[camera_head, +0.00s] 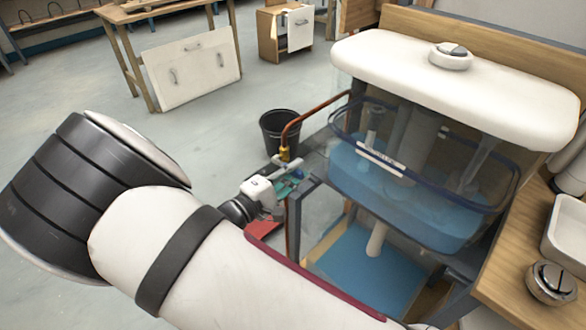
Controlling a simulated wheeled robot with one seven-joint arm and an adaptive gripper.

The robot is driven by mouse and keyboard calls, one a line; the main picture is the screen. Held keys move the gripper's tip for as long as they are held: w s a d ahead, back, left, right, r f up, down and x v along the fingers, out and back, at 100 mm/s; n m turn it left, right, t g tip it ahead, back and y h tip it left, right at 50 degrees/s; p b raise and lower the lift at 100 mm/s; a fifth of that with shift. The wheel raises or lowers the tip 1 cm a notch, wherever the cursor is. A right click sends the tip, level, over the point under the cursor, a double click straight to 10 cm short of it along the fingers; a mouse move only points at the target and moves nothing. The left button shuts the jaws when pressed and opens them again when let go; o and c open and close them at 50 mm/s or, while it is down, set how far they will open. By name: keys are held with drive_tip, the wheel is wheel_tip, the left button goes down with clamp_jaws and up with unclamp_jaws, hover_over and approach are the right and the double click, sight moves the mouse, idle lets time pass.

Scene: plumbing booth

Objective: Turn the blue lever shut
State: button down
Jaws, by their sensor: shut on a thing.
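My gripper (289,183) is at the end of my arm in the middle of the view, beside the frame of the clear water tank. Its fingers look small and partly hidden from here. It is shut on the blue lever (297,174), of which only a small blue bit shows among the fingers. Just above is a brass fitting (284,153) at the lower end of a copper pipe (312,110). The lever's exact angle cannot be told.
The clear tank (400,180) with blue water and a white lid (455,85) stands right of my gripper on a dark frame. A black bucket (276,130) stands on the floor behind. A wooden counter (500,290) with a white basin is at the right.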

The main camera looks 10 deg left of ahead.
drive_tip(key=shift+f+m+b, duration=0.55)
drive_tip(key=shift+f+m, duration=0.15)
drive_tip(key=shift+m, duration=0.3)
drive_tip(key=c, duration=1.4)
unclamp_jaws()
drive_tip(key=shift+c, duration=0.2)
drive_tip(key=v, duration=1.2)
